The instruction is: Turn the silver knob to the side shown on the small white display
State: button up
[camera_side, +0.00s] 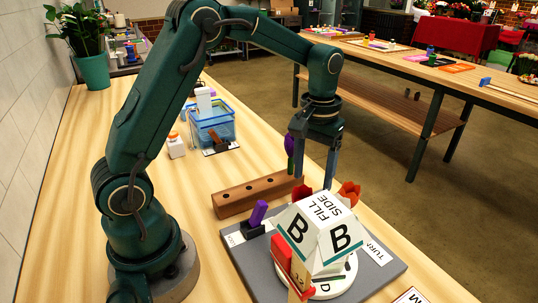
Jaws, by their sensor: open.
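A white block with slanted faces (322,222) reads "FILL SIDE" on top, with a "B" on each of two visible faces. It stands over a round white plate (345,282) with a letter "D" on its rim. Both are on a grey board (255,270), which has a "TURN" label (377,252) at its right. My gripper (313,182) is open, pointing down, above and behind the block, with nothing visible between its fingers. I cannot make out a silver knob; the block may hide it. I cannot tell whether the lettered block is the display.
A purple piece (258,213) stands at the board's left. A blue basket (212,124) and small white bottle (176,146) stand farther back.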

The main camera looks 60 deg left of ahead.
jog(key=shift+r, duration=0.1)
jog(key=m, duration=0.3)
jog(key=shift+s+a+f, duration=0.1)
jog(key=shift+f, duration=0.15)
jog(key=shift+f+m, duration=0.15)
jog(key=shift+m, duration=0.15)
jog(key=shift+f, duration=2.45)
grip_shut()
